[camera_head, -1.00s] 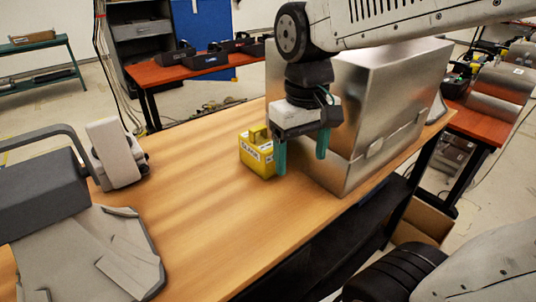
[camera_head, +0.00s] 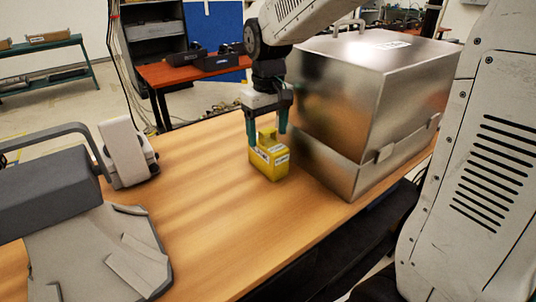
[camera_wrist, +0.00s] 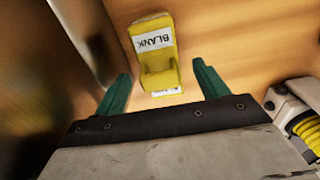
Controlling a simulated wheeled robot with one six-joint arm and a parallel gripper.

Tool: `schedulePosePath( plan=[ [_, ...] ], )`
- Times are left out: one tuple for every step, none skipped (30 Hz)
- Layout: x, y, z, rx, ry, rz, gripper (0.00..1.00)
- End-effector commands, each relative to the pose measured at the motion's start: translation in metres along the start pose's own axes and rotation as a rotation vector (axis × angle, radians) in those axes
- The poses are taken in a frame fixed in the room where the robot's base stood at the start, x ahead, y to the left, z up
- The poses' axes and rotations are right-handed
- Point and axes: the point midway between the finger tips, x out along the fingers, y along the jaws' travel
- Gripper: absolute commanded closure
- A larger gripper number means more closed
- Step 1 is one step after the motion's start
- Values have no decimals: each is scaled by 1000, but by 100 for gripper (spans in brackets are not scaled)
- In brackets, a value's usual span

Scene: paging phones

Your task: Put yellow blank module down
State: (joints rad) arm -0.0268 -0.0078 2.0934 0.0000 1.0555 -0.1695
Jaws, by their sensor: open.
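The yellow blank module (camera_head: 268,163) stands upright on the wooden table (camera_head: 215,215), just left of the metal case. In the wrist view the module (camera_wrist: 157,62) shows its "BLANK" label and lies ahead of the fingers, between their lines. My gripper (camera_head: 266,140) is open, with its green fingers at the module's upper part, one on either side in the head view. In the wrist view my gripper (camera_wrist: 165,80) has clear gaps between both fingers and the module. Whether a finger touches it is hard to tell in the head view.
A large metal case (camera_head: 370,105) stands close on the right of the module. A grey device (camera_head: 90,235) with a handle and a pale upright part (camera_head: 125,150) occupy the table's left. The table between is clear. A red table (camera_head: 185,72) with black bins stands behind.

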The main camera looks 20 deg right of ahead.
Motion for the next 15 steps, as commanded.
schedulePosePath(
  plan=[
    [9, 0, 1, 0, -5, -1, 27],
    [12, 0, 0, 0, -3, -1, 27],
    [16, 0, 0, 0, -3, 0, 27],
    [18, 0, 0, 0, -3, 0, 27],
    [20, 0, 0, 0, -2, 0, 27],
    [21, 0, 0, 0, -1, 0, 27],
    [22, 0, 0, 0, 0, 0, 27],
    [22, 0, 0, 0, 0, 0, 27],
    [22, 0, 0, 0, 0, 0, 27],
    [22, 0, 0, 0, 0, 0, 27],
    [22, 0, 0, 0, 0, 0, 27],
    [22, 0, 0, 0, 0, 0, 27],
    [22, 0, 0, 0, 0, 0, 33],
    [22, 0, 0, 0, 0, 0, 41],
    [22, 0, 0, 0, 0, 0, 52]
  ],
)
